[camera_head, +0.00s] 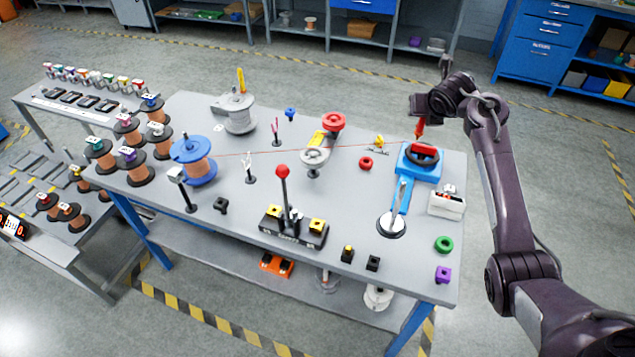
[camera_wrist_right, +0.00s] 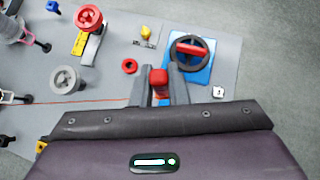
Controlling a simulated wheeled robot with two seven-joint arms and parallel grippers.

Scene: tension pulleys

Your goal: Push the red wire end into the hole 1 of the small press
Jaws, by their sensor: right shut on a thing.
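My right gripper (camera_head: 420,120) is raised above the far right part of the table, above and behind the blue device with a black ring (camera_head: 418,165). It is shut on the red wire end (camera_wrist_right: 159,82), a red block between its fingers in the right wrist view. A thin red wire runs left from it across the table to the blue spool (camera_head: 193,160). A black-based lever press with a red knob (camera_head: 282,172) and yellow blocks stands at the front middle. I cannot tell for sure which device is the small press, and no numbered hole is readable. My left gripper is out of view.
A red ring (camera_head: 366,163) and a small yellow part (camera_head: 379,141) lie left of the blue device. Several copper spools stand at the left.

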